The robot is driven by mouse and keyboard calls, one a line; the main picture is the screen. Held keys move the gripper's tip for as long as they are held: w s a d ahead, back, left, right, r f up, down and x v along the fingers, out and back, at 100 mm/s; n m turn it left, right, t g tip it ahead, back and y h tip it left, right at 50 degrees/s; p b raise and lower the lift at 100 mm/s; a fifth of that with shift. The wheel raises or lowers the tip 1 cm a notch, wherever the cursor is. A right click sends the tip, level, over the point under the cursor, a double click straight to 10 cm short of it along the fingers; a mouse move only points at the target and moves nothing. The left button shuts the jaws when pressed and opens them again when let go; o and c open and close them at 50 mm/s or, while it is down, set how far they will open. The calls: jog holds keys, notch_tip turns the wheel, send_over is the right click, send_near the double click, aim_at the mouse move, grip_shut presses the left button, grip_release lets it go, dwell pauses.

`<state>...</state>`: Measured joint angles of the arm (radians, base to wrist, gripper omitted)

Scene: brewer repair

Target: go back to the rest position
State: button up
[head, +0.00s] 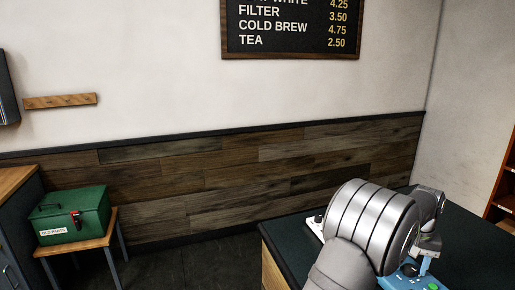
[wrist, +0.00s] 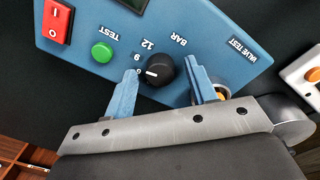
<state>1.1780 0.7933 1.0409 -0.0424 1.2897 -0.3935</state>
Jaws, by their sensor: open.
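My gripper (wrist: 164,72) is open, with its two blue fingers spread apart in the wrist view. A black dial knob (wrist: 155,72) marked in BAR shows between the fingertips; I cannot tell whether they touch it. The knob is on a blue test panel (wrist: 215,35), seen upside down, with a green TEST button (wrist: 102,52) and a red rocker switch (wrist: 56,20). In the head view my arm reaches over the dark counter (head: 285,238) at the lower right. The blue panel shows partly there (head: 402,281), and my arm hides much of it.
A white-cased device with an orange button (wrist: 313,73) lies at the right of the wrist view. A green box (head: 70,215) sits on a small stool (head: 85,244) at the far left. The floor between stool and counter is clear. Shelves (head: 505,190) stand at the right edge.

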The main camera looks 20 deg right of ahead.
jog(key=n, duration=0.5)
jog(key=shift+s+n+t, duration=0.1)
jog(key=shift+n+t, duration=0.2)
jog(key=shift+n, duration=2.6)
